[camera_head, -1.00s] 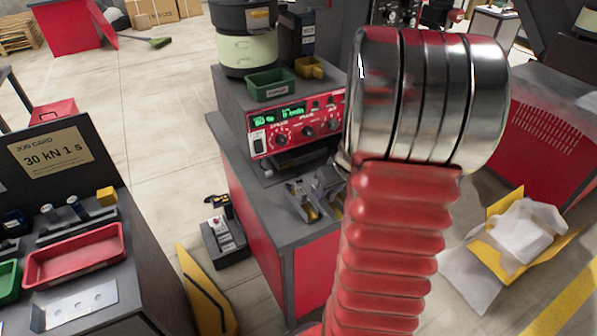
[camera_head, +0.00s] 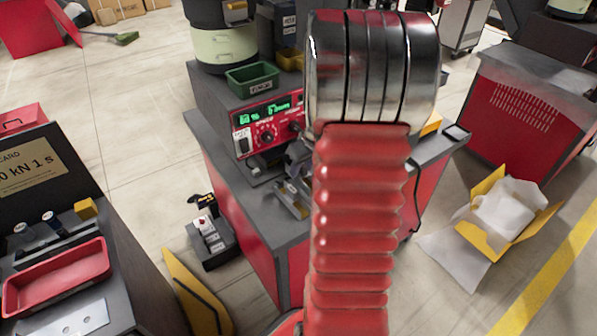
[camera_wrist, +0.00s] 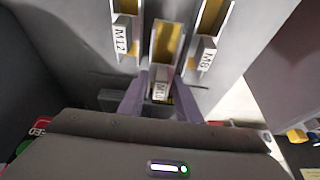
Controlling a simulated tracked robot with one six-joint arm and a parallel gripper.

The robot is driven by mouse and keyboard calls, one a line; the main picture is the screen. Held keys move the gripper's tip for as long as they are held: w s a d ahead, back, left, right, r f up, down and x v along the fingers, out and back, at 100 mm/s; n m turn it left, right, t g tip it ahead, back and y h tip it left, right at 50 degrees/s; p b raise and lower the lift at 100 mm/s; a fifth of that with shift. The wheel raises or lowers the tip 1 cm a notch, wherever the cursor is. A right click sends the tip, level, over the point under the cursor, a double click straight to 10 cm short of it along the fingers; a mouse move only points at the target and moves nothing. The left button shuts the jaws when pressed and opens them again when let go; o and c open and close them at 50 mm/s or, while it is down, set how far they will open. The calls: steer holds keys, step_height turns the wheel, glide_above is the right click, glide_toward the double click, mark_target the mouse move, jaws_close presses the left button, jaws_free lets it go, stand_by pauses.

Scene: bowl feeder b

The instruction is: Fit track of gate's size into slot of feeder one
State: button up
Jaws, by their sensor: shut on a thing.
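In the wrist view, my gripper (camera_wrist: 161,98) is shut on the middle track, marked M10 (camera_wrist: 166,42). This is a grey channel with a yellow inside, and its label sits between the fingers. A track marked M12 (camera_wrist: 125,38) is to its left and one marked M8 (camera_wrist: 208,40) to its right, both apart from the fingers. In the head view, my arm hides the gripper. A bowl feeder (camera_head: 224,48) stands behind a red control panel (camera_head: 268,126) with a green display. I cannot see the feeder's slot or read its number.
A grey bench (camera_head: 252,215) carries the feeder and panel. A green bin (camera_head: 252,78) sits on the panel housing. A control box (camera_head: 210,240) lies on the floor left of the bench. A workbench with a red tray (camera_head: 58,278) is at left. An open yellow carton (camera_head: 505,215) is at right.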

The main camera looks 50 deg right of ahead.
steer(key=shift+w, duration=0.3)
steer(key=shift+x, duration=0.75)
steer(key=shift+s+d+f, duration=0.1)
steer(key=shift+f, duration=1)
steer(key=o, duration=0.9)
steer(key=shift+f, duration=0.1)
